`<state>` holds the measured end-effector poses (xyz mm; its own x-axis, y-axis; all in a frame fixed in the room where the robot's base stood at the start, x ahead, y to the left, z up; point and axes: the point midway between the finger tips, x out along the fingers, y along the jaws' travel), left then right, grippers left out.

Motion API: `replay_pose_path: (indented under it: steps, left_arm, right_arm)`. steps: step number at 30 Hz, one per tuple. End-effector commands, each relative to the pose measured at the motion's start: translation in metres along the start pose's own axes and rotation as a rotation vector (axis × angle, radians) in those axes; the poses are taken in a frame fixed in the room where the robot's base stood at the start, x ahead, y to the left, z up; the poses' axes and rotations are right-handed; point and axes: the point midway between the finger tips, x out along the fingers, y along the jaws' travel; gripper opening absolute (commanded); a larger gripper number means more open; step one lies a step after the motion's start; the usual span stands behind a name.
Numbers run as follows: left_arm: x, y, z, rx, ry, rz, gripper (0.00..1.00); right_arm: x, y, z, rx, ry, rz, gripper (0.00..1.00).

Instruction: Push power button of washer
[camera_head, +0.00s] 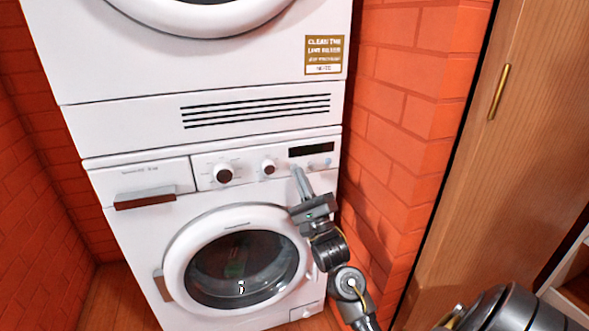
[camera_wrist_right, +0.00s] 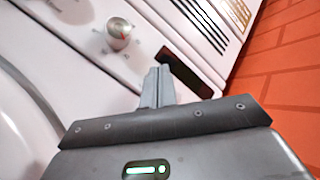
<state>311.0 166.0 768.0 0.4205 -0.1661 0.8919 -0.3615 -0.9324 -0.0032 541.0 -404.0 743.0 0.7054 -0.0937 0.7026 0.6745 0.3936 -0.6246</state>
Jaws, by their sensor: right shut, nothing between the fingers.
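The washer (camera_head: 125,214) is the white lower machine with a round door (camera_head: 240,270). Its control panel (camera_head: 240,168) carries two knobs, a dark display (camera_head: 311,150) and small round buttons (camera_head: 320,163) below the display. My right gripper (camera_head: 296,168) is shut and empty, its fingertips at the panel just below the display's left end. In the right wrist view, the shut fingers (camera_wrist_right: 158,80) point at the panel between a knob (camera_wrist_right: 119,33) and the dark display (camera_wrist_right: 190,72). The fingers hide part of the panel, and I cannot tell whether they touch it. My left gripper is not in view.
A second white machine (camera_head: 230,60) is stacked above the washer. Orange brick walls (camera_head: 410,100) stand close on both sides. A wooden cabinet door (camera_head: 500,150) with a brass handle (camera_head: 499,92) is at the right. The wooden floor shows at the lower left.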

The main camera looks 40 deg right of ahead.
Motion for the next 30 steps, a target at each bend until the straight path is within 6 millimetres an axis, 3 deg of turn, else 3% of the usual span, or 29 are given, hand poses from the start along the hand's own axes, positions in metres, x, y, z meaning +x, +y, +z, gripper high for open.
replay_pose_path:
  steps: [30]
  left_arm:
    - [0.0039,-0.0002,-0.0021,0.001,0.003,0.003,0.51]
  right_arm:
    - [0.0069,0.0045,-0.0048,0.0,0.0,0.0,0.0]
